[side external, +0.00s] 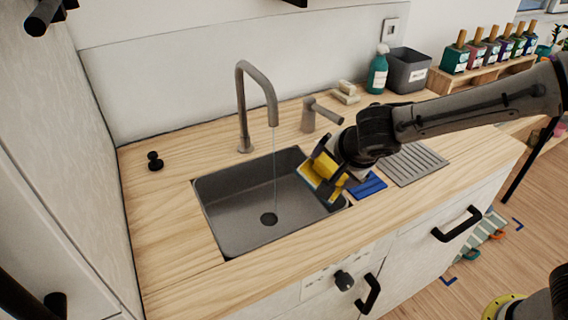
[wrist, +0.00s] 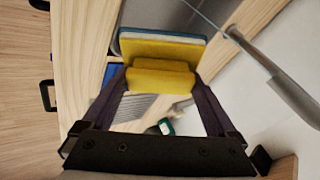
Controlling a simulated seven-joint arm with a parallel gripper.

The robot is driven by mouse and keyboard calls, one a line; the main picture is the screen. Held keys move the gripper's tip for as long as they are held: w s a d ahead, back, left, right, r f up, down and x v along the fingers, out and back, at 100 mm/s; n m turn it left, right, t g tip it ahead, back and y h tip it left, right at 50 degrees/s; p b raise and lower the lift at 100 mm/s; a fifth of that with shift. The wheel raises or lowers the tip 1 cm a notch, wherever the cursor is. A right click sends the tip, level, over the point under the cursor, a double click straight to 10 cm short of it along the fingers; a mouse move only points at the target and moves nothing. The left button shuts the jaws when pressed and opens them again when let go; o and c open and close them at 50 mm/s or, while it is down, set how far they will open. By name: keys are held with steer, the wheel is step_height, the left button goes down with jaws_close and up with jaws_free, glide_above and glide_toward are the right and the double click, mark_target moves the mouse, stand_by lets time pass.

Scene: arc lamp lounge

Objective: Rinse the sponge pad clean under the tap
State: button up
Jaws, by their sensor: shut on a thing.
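The sponge pad (side external: 322,178) is yellow with a thin pale and blue layer, and it has a raised yellow grip block. My gripper (side external: 333,167) is shut on that block, and the wrist view shows the pad (wrist: 163,47) beyond the fingers. The pad is tilted above the right end of the grey sink (side external: 228,198), apart from the water. The tap (side external: 258,82) is a grey gooseneck, and a thin water stream (side external: 275,165) falls from it near the drain. The tap lever (side external: 318,110) stands to its right. The pad's far face is hidden in the wrist view.
A blue flat item (side external: 368,187) lies just right of the sink, beside a ribbed drainer (side external: 413,163). A teal bottle (side external: 378,72), a grey bin (side external: 408,70) and pale bars (side external: 347,92) stand at the back. The counter left of the sink is mostly clear.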

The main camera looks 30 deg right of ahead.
steer(key=shift+s+d+r, duration=0.3)
steer(key=shift+s+r, duration=0.4)
steer(key=shift+s, duration=0.05)
steer(key=shift+s+d+r, duration=0.3)
steer(key=shift+s+r, duration=0.35)
steer(key=shift+s, duration=0.1)
steer(key=shift+d, duration=0.1)
